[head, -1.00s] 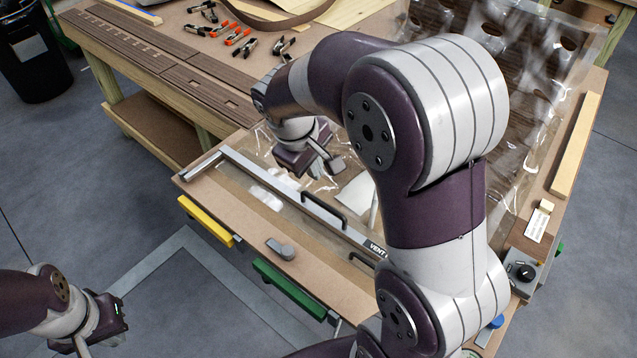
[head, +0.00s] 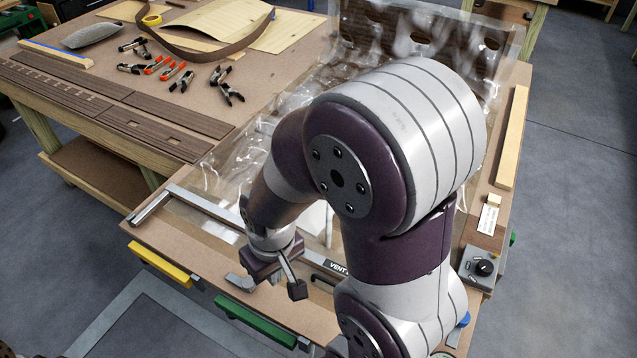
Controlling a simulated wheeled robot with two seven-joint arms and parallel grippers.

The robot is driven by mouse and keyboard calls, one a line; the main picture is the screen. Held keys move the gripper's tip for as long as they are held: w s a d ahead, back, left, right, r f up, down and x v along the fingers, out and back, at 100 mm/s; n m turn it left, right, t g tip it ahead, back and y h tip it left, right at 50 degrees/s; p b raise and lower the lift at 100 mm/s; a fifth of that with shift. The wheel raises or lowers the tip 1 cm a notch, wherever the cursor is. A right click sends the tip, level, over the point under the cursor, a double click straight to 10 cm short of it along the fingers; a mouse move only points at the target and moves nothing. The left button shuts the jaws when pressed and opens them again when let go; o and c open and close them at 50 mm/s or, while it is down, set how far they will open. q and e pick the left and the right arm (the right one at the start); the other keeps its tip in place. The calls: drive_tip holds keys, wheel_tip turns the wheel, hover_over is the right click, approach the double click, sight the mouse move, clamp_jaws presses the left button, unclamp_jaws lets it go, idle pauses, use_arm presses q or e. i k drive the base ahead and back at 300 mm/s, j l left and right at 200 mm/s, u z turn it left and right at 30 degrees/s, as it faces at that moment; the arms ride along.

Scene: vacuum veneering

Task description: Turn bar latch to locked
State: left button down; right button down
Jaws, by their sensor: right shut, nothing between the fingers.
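The grey latch (head: 240,282) lies flat on the front strip of the wooden table, between the yellow and green handles. The long silver bar (head: 205,206) runs behind it, with a "VENT" label (head: 336,267) near its right end. My right gripper (head: 297,289) is shut and empty, just right of the latch, above the table's front strip. I cannot tell whether it touches anything. My right wrist and arm hide the middle of the bar and part of its black handle (head: 324,279). My left gripper is out of view.
A yellow handle (head: 160,264) and a green handle (head: 255,322) sit on the table's front edge. Clear film covers the table behind the bar. A dial box (head: 482,268) stands at the right. Several clamps (head: 172,70) and brown strips lie on the back-left bench.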

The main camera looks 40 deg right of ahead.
sight(453, 340)
drive_tip(key=k+z, duration=0.1)
drive_tip(key=z, duration=2.65)
drive_tip(key=i+l, duration=0.15)
drive_tip(key=l, duration=0.15)
drive_tip(key=i+l, duration=0.15)
drive_tip(key=l, duration=0.15)
drive_tip(key=i+l, duration=0.15)
drive_tip(key=l, duration=0.15)
drive_tip(key=u, duration=0.05)
